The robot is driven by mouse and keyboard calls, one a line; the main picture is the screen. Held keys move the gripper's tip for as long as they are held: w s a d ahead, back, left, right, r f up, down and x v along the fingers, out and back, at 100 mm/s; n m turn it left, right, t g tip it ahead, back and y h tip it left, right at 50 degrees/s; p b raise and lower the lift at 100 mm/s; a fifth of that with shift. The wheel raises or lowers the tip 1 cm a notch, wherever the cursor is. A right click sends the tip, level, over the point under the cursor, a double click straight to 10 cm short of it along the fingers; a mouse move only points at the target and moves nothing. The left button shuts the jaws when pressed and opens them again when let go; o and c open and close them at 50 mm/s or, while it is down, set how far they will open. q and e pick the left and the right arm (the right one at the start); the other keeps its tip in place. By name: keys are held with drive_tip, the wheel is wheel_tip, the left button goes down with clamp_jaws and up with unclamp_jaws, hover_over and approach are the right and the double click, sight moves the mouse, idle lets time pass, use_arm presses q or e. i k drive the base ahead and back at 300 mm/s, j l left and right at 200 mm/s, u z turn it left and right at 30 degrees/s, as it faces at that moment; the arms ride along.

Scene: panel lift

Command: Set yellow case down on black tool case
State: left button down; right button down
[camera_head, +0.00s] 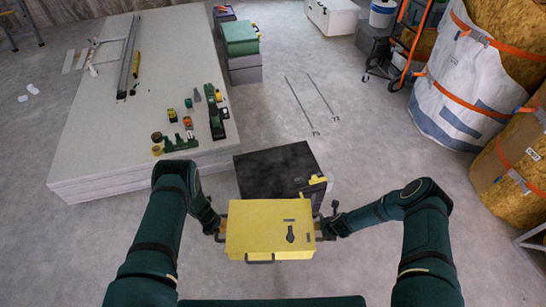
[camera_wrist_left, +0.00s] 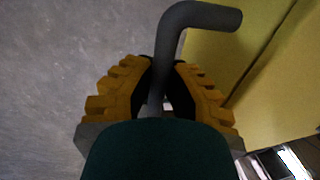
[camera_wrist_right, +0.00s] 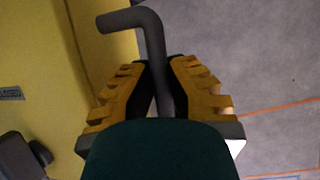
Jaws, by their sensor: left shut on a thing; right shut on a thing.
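The yellow case (camera_head: 262,225) is held level between my two grippers in the head view, nearer to me than the black tool case. My left gripper (camera_head: 222,230) is shut on a dark bent handle at the case's left side; the handle (camera_wrist_left: 195,17) shows in the left wrist view. My right gripper (camera_head: 326,226) is shut on the matching handle (camera_wrist_right: 135,20) at the right side. The black tool case (camera_head: 275,170) is beyond the yellow case, its front part hidden behind it. A small yellow tool (camera_head: 316,181) is at its right front edge.
A stack of pale panels (camera_head: 100,130) with several tools on top is at the left. Large wrapped rolls (camera_head: 460,80) and a hand truck (camera_head: 400,55) are at the right. Two thin rods (camera_head: 302,105) lie on otherwise open floor.

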sight(268, 172)
drive_tip(key=i, duration=1.2)
